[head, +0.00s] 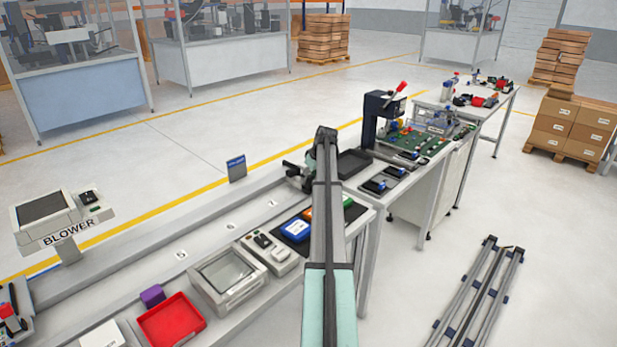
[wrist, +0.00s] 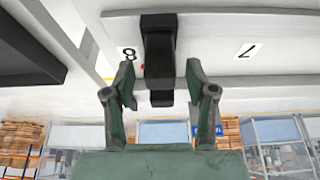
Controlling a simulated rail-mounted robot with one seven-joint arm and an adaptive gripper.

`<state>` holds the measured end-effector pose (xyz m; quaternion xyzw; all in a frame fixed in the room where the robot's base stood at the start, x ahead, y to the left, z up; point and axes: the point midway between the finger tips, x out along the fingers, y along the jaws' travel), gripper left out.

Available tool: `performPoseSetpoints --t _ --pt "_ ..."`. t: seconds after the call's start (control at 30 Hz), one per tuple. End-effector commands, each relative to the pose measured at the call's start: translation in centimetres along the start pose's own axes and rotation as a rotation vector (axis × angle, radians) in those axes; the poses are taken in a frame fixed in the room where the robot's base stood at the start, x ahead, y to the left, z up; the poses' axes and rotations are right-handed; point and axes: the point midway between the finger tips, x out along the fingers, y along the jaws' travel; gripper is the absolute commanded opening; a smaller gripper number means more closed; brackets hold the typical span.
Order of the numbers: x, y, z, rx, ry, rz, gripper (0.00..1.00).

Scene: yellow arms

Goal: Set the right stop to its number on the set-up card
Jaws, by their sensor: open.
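The black right stop (wrist: 159,45) sits across the pale rail in the wrist view, with a small red mark at its left edge close to the number 8. The number 7 is farther right; both digits appear upside down. My gripper (wrist: 160,88) is open, one finger on each side of the stop's lower part, with gaps visible. Whether the fingers touch it I cannot tell. In the head view my gripper (head: 311,168) is at the rail's far end, partly hidden by my arm. A small dark blue card (head: 236,168) stands behind the rail; its writing is unreadable.
The rail carries numbers 5, 6 and 7 in the head view. A black tray (head: 353,163) lies right of my gripper. A blue device (head: 296,229), a grey box (head: 228,277), a red tray (head: 171,321) and a purple block (head: 152,295) line the bench front.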

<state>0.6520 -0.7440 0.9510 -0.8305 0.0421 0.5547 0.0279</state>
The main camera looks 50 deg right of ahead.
Motion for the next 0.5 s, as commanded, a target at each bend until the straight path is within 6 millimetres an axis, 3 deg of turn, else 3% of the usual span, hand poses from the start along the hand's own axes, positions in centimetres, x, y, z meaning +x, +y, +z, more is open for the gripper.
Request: performPoseSetpoints --t 0.37,0.43,0.5 --pt "0.65 -0.01 0.04 0.0 0.0 0.0 0.56" --pt "0.64 -0.01 0.04 0.0 0.0 0.0 0.39" --pt "0.64 -0.01 0.04 0.0 0.0 0.0 0.14"
